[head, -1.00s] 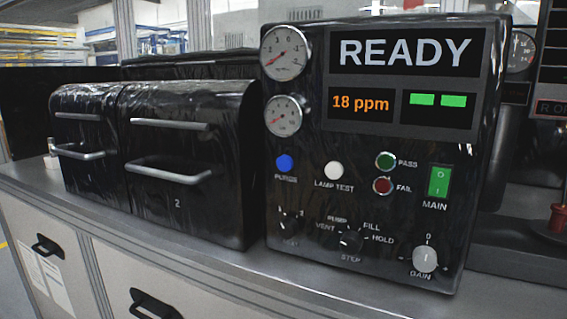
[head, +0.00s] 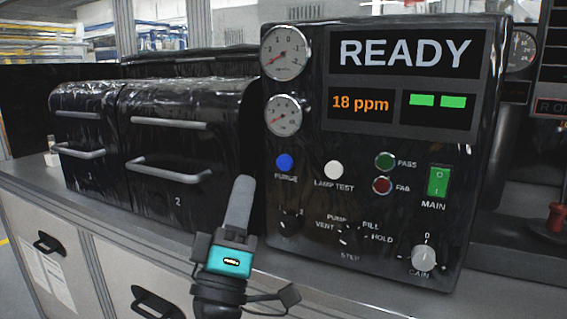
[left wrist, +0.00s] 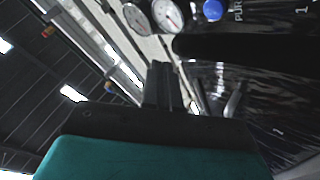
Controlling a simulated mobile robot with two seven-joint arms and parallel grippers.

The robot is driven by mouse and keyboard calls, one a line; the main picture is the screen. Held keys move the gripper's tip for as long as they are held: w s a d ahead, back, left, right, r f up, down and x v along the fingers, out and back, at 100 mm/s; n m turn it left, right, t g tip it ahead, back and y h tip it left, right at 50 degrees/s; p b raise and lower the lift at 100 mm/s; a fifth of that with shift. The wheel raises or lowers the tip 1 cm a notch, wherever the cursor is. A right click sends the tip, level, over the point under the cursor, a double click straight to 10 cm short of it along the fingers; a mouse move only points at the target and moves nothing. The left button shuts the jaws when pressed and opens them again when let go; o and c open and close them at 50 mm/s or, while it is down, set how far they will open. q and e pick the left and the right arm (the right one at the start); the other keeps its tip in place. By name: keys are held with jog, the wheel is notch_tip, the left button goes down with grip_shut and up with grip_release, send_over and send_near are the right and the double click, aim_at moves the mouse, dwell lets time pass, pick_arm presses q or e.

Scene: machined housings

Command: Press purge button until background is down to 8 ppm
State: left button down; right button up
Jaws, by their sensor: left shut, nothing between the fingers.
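The blue purge button (head: 284,162) is on the left side of the black panel (head: 310,205), above its PURGE label. It also shows at the top of the left wrist view (left wrist: 212,10). The orange display (head: 360,103) reads 18 ppm, and the screen above it (head: 405,53) reads READY. My left gripper (head: 243,184) is shut and empty, with its fingers pointing up, below and left of the button in the picture and apart from it. Its fingers also show in the left wrist view (left wrist: 163,72). My right gripper is not in view.
A white lamp test button (head: 333,170) is right of the purge button. Green pass (head: 385,161) and red fail lamps, a green main switch (head: 438,181) and knobs share the panel. Black chambers with handles (head: 185,140) stand left on the grey bench.

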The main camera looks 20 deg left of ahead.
aim_at(285, 163)
pick_arm(q)
jog(key=shift+w, duration=0.15)
jog(key=w, duration=0.8)
jog(key=shift+w+b, duration=0.3)
jog(key=shift+b, duration=0.15)
dwell(1.9)
jog(key=shift+w, duration=0.4)
jog(key=shift+w, duration=0.4)
dwell(0.6)
jog(key=shift+s, duration=0.85)
jog(key=shift+f, duration=0.1)
